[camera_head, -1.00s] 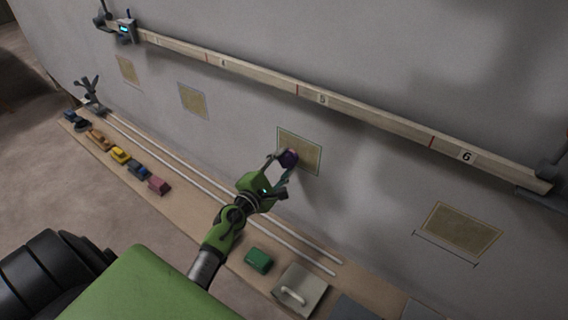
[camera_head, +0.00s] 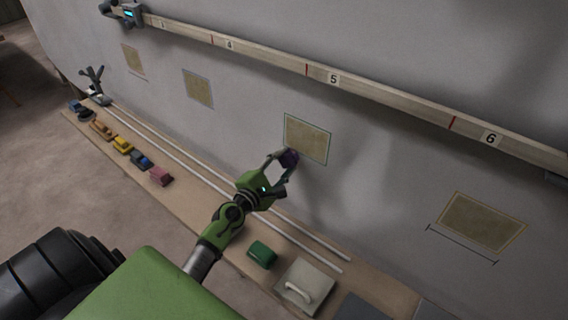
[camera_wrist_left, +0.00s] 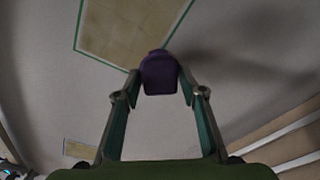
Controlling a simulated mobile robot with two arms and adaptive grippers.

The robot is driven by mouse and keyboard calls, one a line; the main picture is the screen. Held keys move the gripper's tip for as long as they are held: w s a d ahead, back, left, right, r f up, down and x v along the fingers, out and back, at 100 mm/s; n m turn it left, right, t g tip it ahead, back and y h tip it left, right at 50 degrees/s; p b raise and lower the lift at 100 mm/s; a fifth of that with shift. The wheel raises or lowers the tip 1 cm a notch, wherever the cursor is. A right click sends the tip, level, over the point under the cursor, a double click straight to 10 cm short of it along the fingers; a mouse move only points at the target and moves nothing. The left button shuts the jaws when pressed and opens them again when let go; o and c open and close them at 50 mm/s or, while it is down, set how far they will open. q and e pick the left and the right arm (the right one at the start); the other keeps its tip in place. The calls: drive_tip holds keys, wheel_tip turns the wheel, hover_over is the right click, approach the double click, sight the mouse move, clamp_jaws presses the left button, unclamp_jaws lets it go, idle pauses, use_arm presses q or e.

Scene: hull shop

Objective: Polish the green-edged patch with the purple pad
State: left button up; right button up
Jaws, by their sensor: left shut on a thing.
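My left gripper (camera_head: 284,160) is shut on the purple pad (camera_head: 289,158) in the head view. The pad is at the lower left edge of the green-edged patch (camera_head: 308,137), a tan rectangle on the grey wall. In the left wrist view the pad (camera_wrist_left: 159,73) sits between the two fingertips, and the green-edged patch (camera_wrist_left: 125,28) lies above it, its lower corner close to the pad. I cannot tell whether the pad touches the wall. My right gripper is not in view.
Other tan patches (camera_head: 198,88) (camera_head: 482,221) are on the wall. A numbered rail (camera_head: 270,58) runs above them.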

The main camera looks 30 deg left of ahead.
use_arm(q)
drive_tip(key=shift+w, duration=0.85)
drive_tip(key=shift+r, duration=0.1)
drive_tip(key=r+p, duration=1.3)
drive_tip(key=p, duration=0.1)
drive_tip(key=shift+w, duration=0.2)
drive_tip(key=shift+s+f+b, duration=0.2)
drive_tip(key=shift+f+b, duration=6)
drive_tip(key=shift+f, duration=0.6)
drive_tip(key=shift+r, duration=0.1)
drive_tip(key=shift+s, duration=0.15)
drive_tip(key=shift+s, duration=0.5)
